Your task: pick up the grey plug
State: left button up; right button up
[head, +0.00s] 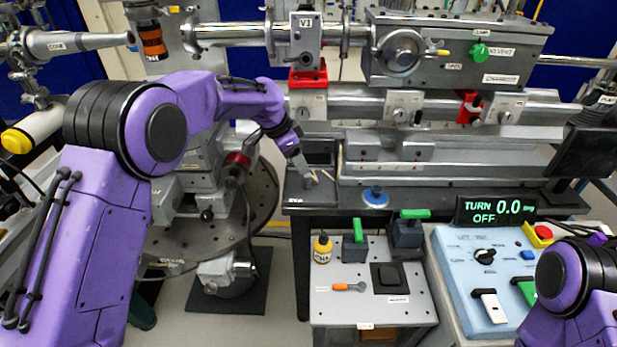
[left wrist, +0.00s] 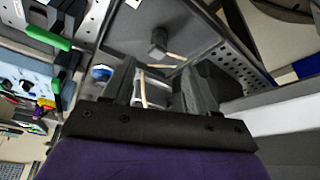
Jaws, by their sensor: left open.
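A small dark grey block, which looks like the grey plug (left wrist: 157,42), sits on a dark tray (left wrist: 125,32) in the left wrist view, beyond my fingertips. A thin tan strip or lead lies beside it. My left gripper (left wrist: 155,82) is open, with its two fingers apart and a tan strip showing between them; I see nothing gripped. In the head view my left gripper (head: 303,172) points down over the dark tray (head: 298,202) on the bench's left end. The plug is too small to make out clearly there. My right gripper is out of view.
Steel beamline equipment (head: 450,50) stands behind the tray. A blue round knob (head: 375,196) is on the bench to the right. A blue control panel (head: 465,290) stands right.

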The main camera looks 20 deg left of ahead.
aim_at(306, 175)
pick_arm(q)
jog(key=x, duration=0.4)
jog(key=p+x, duration=0.1)
jog(key=x, duration=0.3)
jog(key=shift+d+r, duration=0.1)
jog(key=shift+d, duration=0.1)
jog(key=shift+s, duration=0.1)
grip_shut()
